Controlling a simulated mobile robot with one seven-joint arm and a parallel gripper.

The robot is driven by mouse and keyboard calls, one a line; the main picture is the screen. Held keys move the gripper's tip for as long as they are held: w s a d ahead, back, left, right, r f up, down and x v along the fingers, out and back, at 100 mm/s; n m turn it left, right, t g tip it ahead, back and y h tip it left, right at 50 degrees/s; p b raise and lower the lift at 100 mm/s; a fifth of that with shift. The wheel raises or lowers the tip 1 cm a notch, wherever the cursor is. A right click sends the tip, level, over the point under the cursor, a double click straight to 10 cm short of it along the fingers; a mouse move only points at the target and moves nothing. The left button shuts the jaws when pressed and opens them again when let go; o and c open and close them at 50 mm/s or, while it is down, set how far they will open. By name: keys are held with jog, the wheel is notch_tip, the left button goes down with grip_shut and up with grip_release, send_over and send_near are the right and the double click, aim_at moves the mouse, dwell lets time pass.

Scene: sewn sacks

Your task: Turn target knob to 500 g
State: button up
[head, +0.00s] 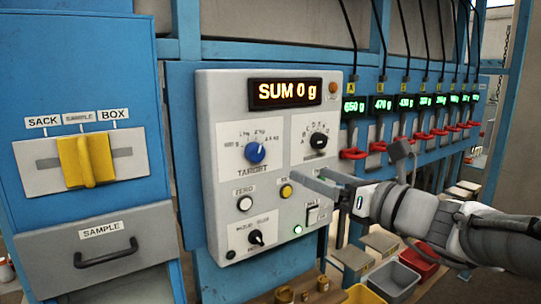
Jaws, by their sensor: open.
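The blue TARGET knob (255,152) sits on the left of the grey control panel (225,95). Small weight labels are printed around it, too small to read surely. A light pointer mark on the knob seems to face the upper right, but I cannot tell which label it meets. The panel display (292,92) reads SUM 0 g. My gripper (345,163) is open and empty, in front of the panel's right edge. It is to the right of and a little below the blue knob, apart from it.
A black knob (318,141), yellow button (286,191), white ZERO button (245,203) and black lower knob (257,238) share the panel. A yellow SACK/BOX lever (86,160) and SAMPLE drawer (100,245) are left. Green weight displays (382,103) and red handles (354,153) line the right.

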aim_at(258, 154)
jog(key=p+x, duration=0.1)
jog(key=x, duration=1.5)
jog(key=shift+a, duration=0.2)
grip_shut()
